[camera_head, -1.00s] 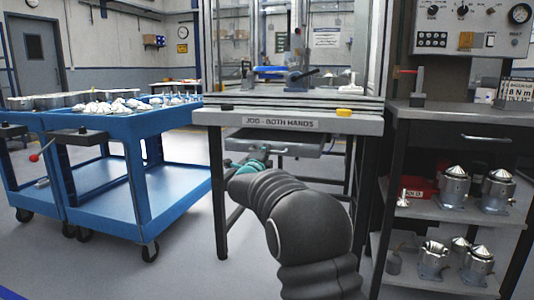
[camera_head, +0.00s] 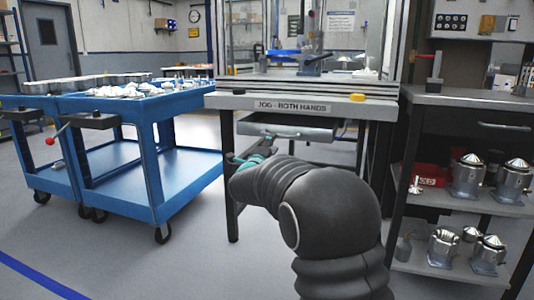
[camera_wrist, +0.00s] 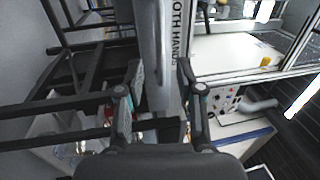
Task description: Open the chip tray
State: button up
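The chip tray (camera_head: 315,134) is a shallow grey drawer under the bench top. Its front carries a bar handle (camera_head: 283,135). In the head view my gripper (camera_head: 246,160) is at the left, in front of and a little below the tray, partly hidden by my own dark arm. In the wrist view my gripper (camera_wrist: 161,76) has its two fingers apart, with the grey handle bar (camera_wrist: 162,60) showing between and beyond them. I cannot tell whether either finger touches the bar.
The bench (camera_head: 380,110) has a "JOG - BOTH HANDS" label on its front edge. A blue cart (camera_head: 165,190) with parts stands at the left. A dark shelf unit (camera_head: 460,97) with metal housings stands at the right. Floor is clear between cart and bench.

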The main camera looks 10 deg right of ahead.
jog(key=shift+v, duration=2.7)
jog(key=shift+f, duration=0.1)
